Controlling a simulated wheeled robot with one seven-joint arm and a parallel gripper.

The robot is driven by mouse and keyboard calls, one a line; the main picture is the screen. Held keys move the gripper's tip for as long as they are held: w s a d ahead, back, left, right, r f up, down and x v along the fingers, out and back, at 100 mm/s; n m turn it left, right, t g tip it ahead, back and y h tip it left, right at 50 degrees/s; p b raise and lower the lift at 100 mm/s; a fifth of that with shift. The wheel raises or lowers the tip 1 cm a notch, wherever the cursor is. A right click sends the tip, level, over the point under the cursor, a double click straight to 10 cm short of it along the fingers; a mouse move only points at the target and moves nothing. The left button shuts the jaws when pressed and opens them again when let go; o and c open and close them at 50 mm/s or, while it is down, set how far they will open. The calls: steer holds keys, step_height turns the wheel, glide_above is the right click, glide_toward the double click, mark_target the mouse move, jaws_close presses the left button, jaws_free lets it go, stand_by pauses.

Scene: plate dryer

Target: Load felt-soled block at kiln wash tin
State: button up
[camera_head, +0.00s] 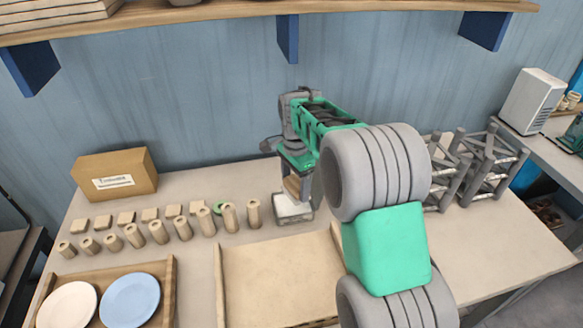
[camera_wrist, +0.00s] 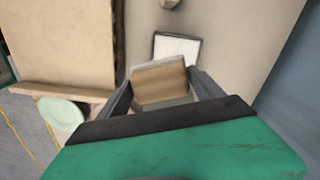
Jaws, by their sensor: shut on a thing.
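My gripper (camera_head: 297,182) is shut on a tan block (camera_wrist: 160,84), with one finger on each side of it in the wrist view. A shallow square tin with white contents and a dark rim (camera_wrist: 178,47) shows just beyond the block there. In the head view the tin (camera_head: 292,212) stands on the bench directly below my gripper, and the block (camera_head: 292,187) is at or just over its back part. I cannot tell whether the block touches the white contents. The block's underside is hidden.
Several wooden posts (camera_head: 157,231) and small flat blocks (camera_head: 150,214) stand in rows to the left. A cardboard box (camera_head: 115,174) is behind them. A wooden tray (camera_head: 280,275) lies in front. A rack with plates (camera_head: 130,300) is front left, and grey frames (camera_head: 490,165) stand right.

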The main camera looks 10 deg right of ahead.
mark_target(292, 175)
steer(key=w+m, duration=0.1)
steer(key=w+m+p, duration=0.1)
steer(key=w+m, duration=0.1)
steer(key=shift+f, duration=0.3)
steer(key=shift+w+f+m, duration=0.15)
steer(key=shift+f+m, duration=0.05)
steer(key=shift+m, duration=0.3)
steer(key=shift+a+f+b, duration=0.1)
steer(key=shift+f+b, duration=2)
steer(key=shift+f, duration=0.9)
steer(key=shift+f+b, duration=0.3)
steer(key=shift+f, duration=0.25)
steer(key=shift+r+p, duration=2.3)
steer(key=shift+r, duration=1.3)
